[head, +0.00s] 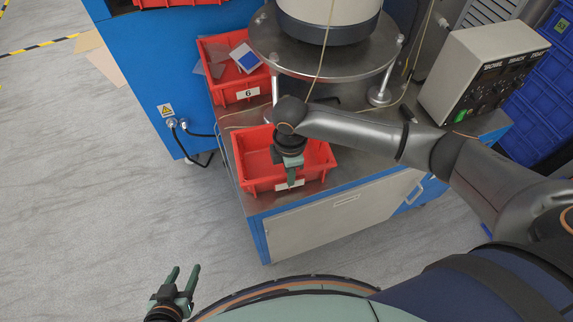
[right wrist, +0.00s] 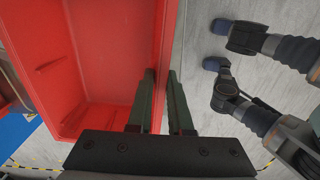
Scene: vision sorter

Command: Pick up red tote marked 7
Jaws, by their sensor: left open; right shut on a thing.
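An empty-looking red tote (head: 258,184) sits at the front of the metal cabinet top. A white label (head: 284,186) is on its front wall, but my gripper covers part of it and I cannot read its number. My right gripper (head: 291,182) reaches down over the tote and is shut on the front wall. In the right wrist view the fingers (right wrist: 161,78) lie on both sides of the red wall of the tote (right wrist: 110,50). My left gripper (head: 184,269) is open and empty, low over the floor, well away from the tote.
Another red tote (head: 238,95) marked 6, holding flat plates, stands behind. A round metal platform (head: 330,66) with a white cylinder stands behind the right arm. A control box (head: 478,75) is at the right, a blue cabinet (head: 150,70) at the left.

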